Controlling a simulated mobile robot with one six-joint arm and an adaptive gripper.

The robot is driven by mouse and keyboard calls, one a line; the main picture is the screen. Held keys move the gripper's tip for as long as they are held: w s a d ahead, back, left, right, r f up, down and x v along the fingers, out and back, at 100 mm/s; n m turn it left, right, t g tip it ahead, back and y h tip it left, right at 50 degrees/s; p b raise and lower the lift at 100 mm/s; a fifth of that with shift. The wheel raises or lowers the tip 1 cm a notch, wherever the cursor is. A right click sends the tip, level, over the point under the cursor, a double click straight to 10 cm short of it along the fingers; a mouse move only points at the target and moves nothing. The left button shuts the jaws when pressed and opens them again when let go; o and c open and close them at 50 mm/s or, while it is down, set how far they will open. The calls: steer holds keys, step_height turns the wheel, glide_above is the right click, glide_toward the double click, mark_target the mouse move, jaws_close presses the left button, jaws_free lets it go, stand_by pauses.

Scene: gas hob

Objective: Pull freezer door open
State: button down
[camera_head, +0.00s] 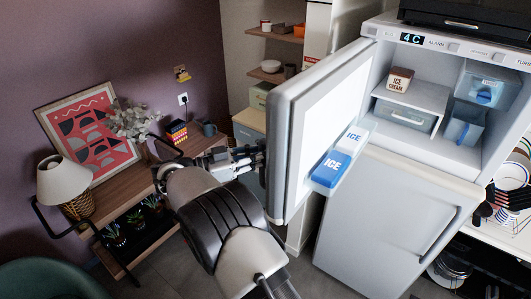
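The freezer door (318,112) is the upper door of a white fridge-freezer and stands swung wide open to the left. Its inner side faces right and carries two ice boxes, one blue (331,169) and one white. The freezer compartment (455,139) is exposed, with an ice cream tub (399,80) on a shelf and bins inside. My gripper (252,155) is at the left, outer side of the door, close to its edge. Its fingertips are partly hidden, and I cannot tell whether it touches the door or a handle.
The lower fridge door (393,222) is closed, with a vertical handle (440,234). A wooden side table (120,197) with a lamp (66,182), plant and framed picture stands left of my arm. Shelves with dishes (510,193) are at the right. Some grey floor shows below.

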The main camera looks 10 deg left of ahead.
steer(key=shift+s+f, duration=0.1)
steer(key=shift+s, duration=0.05)
steer(key=c, duration=2)
jaws_free()
steer(key=shift+o, duration=1.2)
steer(key=shift+s+a, duration=0.1)
steer(key=shift+a, duration=0.05)
steer(key=shift+o, duration=1)
steer(key=v, duration=0.7)
steer(key=shift+a, duration=0.15)
